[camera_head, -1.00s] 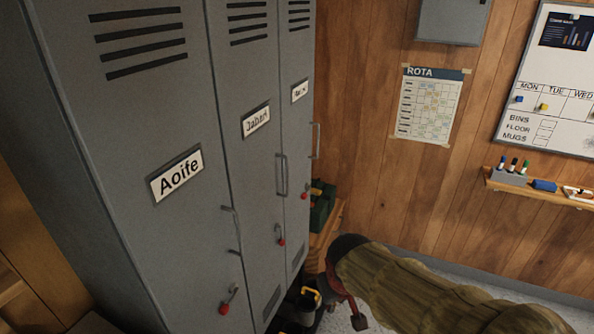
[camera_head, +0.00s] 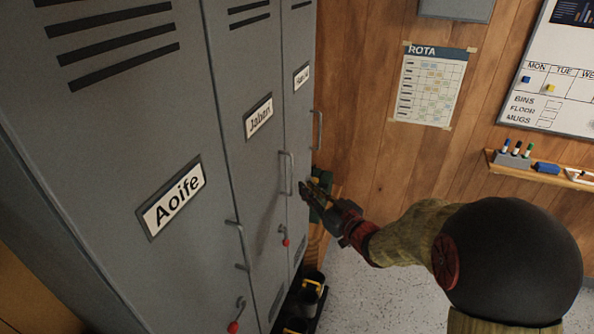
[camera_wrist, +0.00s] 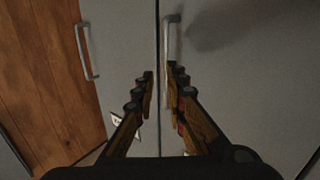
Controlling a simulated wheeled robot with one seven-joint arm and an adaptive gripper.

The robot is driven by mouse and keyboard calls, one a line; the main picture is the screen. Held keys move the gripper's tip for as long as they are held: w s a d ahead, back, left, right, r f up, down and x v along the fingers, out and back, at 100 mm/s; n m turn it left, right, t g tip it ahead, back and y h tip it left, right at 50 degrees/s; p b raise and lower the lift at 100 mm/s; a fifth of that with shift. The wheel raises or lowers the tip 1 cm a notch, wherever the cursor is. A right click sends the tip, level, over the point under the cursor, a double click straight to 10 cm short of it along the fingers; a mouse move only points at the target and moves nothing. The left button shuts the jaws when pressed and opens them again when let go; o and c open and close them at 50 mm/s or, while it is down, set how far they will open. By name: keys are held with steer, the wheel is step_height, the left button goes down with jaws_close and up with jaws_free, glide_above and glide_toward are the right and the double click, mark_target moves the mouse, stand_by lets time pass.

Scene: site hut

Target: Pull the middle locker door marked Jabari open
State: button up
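The middle locker door (camera_head: 262,200) with the Jabari label (camera_head: 258,117) looks closed. Its upright bar handle (camera_head: 287,173) is on the door's right side. In the wrist view, which seems upside down, this handle (camera_wrist: 170,40) stands just beyond the fingertips, roughly in line with the right finger. My gripper (camera_head: 305,188) is just right of the handle in the head view. The wrist view shows my gripper (camera_wrist: 161,75) open and empty, with a narrow gap between its fingers. Contact with the handle cannot be told.
The Aoife door (camera_head: 110,140) is to the left. The right-hand locker door (camera_head: 300,130) has its own handle (camera_head: 318,130), also in the wrist view (camera_wrist: 87,52). Boots (camera_head: 308,295) stand below. A wood wall with the rota (camera_head: 430,85) is at right; speckled floor (camera_head: 365,300) is open.

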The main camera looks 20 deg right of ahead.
steer(key=r, duration=0.1)
steer(key=b, duration=0.1)
glide_above(293, 193)
steer(key=shift+w+r+t+y, duration=0.25)
steer(key=shift+w+t+y, duration=0.05)
steer(key=shift+c, duration=0.6)
jaws_close()
steer(key=shift+s, duration=0.1)
